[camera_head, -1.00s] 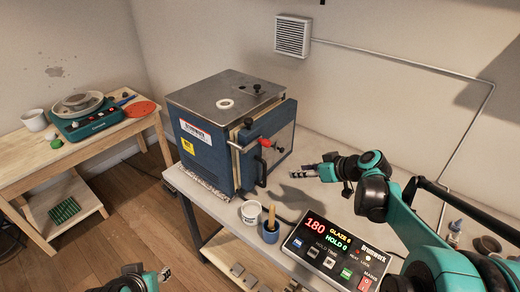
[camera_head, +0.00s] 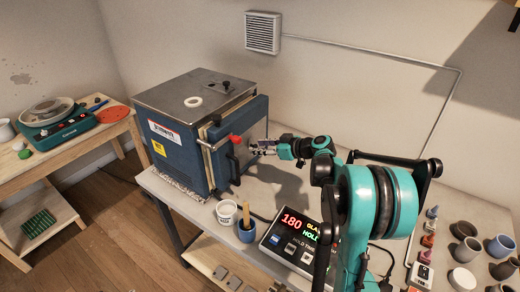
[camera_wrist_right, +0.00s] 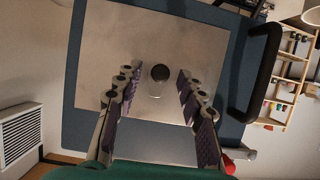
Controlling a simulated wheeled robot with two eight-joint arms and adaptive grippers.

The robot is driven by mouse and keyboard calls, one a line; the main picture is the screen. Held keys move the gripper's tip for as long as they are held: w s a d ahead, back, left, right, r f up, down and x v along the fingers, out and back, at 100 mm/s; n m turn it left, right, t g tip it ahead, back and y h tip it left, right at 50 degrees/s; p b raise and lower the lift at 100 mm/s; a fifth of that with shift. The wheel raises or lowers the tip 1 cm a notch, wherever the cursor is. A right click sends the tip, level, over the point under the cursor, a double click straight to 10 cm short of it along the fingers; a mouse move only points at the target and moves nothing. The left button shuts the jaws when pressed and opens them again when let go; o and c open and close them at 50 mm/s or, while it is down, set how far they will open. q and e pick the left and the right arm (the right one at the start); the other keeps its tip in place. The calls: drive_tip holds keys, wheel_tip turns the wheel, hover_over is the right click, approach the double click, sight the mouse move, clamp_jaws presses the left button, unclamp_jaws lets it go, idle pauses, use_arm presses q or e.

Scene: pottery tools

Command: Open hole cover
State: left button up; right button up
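The blue kiln (camera_head: 185,150) stands on the table with a light metal panel on its door (camera_head: 258,122). In the right wrist view the panel (camera_wrist_right: 110,50) faces me, and a small dark round plug (camera_wrist_right: 160,72), which looks like the hole cover, sits on it. My right gripper (camera_head: 258,147) is in front of the door. In the wrist view its two purple-padded fingers (camera_wrist_right: 158,78) are apart, one on each side of the plug, with gaps showing. I cannot tell the plug in the head view. My left gripper is out of view.
A black door handle (camera_wrist_right: 265,75) and a red-knobbed latch (camera_head: 235,139) are close to the gripper. A white tub (camera_head: 227,212), a blue cup (camera_head: 247,230) and the controller (camera_head: 290,240) stand in front. Several pots (camera_head: 467,249) are at the right.

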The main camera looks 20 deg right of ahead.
clamp_jaws()
idle(0.4)
drive_tip(key=m+y, duration=0.1)
drive_tip(key=m, duration=0.1)
drive_tip(key=shift+a+m+g+y, duration=0.25)
drive_tip(key=shift+m+g+y, duration=0.15)
drive_tip(key=m, duration=0.1)
drive_tip(key=m+y, duration=0.2)
drive_tip(key=shift+s+a+r+g, duration=0.2)
drive_tip(key=shift+a+g, duration=0.05)
drive_tip(key=shift+g, duration=0.05)
drive_tip(key=m+y, duration=0.2)
drive_tip(key=m, duration=0.1)
drive_tip(key=shift+s+a+r+b, duration=0.1)
drive_tip(key=shift+a+r+b, duration=0.1)
drive_tip(key=shift+b, duration=0.1)
drive_tip(key=shift+r+m+y+b, duration=0.2)
drive_tip(key=shift+m+y, duration=0.2)
drive_tip(key=shift+m, duration=0.55)
drive_tip(key=shift+r+m+y+b, duration=0.15)
drive_tip(key=shift+m+y, duration=0.25)
drive_tip(key=shift+m, duration=0.55)
